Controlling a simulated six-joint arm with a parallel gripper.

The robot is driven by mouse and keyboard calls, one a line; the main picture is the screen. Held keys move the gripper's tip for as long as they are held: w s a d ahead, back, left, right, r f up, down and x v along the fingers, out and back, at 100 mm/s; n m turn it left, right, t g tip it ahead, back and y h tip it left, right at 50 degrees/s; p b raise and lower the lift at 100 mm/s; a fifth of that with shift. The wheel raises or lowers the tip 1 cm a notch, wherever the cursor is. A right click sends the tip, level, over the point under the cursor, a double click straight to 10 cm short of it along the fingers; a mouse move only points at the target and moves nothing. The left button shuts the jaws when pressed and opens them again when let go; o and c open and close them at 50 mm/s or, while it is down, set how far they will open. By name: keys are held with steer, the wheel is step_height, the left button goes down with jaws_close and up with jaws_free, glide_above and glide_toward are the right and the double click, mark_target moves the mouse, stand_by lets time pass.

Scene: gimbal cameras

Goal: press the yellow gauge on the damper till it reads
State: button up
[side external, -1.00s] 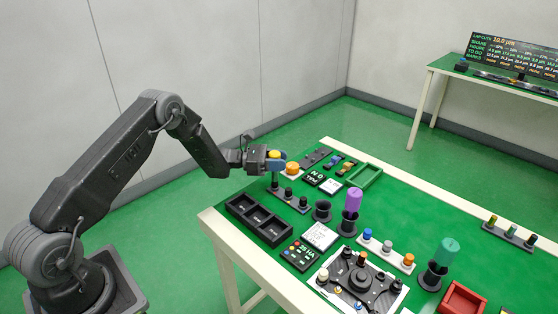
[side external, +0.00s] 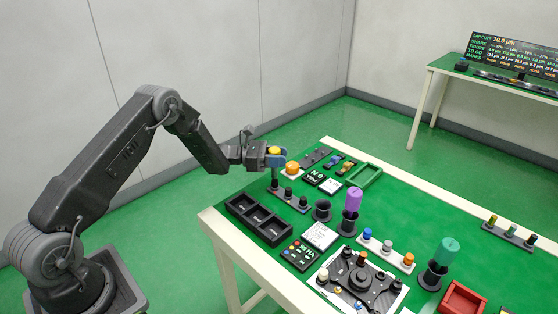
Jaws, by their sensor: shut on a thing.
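My gripper (side external: 275,162) is at the far left part of the green table, shut on the yellow gauge. The yellow gauge (side external: 275,150) shows as a yellow round top above the blue-grey fingers, with a dark stem pointing down below them. The stem's lower end is at the left end of a small dark rack (side external: 290,199); I cannot tell whether it stands in it or is clear of it. I cannot pick out the damper for certain. The gauge's reading is not legible.
An orange-topped knob (side external: 292,168) stands close right of the gripper. A black three-compartment tray (side external: 259,219), a purple cylinder (side external: 353,199), a teal cylinder (side external: 446,251), a green tray (side external: 364,176) and a red tray (side external: 463,299) stand around the table. Its back right is mostly clear.

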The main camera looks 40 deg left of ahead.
mark_target(279, 149)
steer(key=shift+r, duration=2.3)
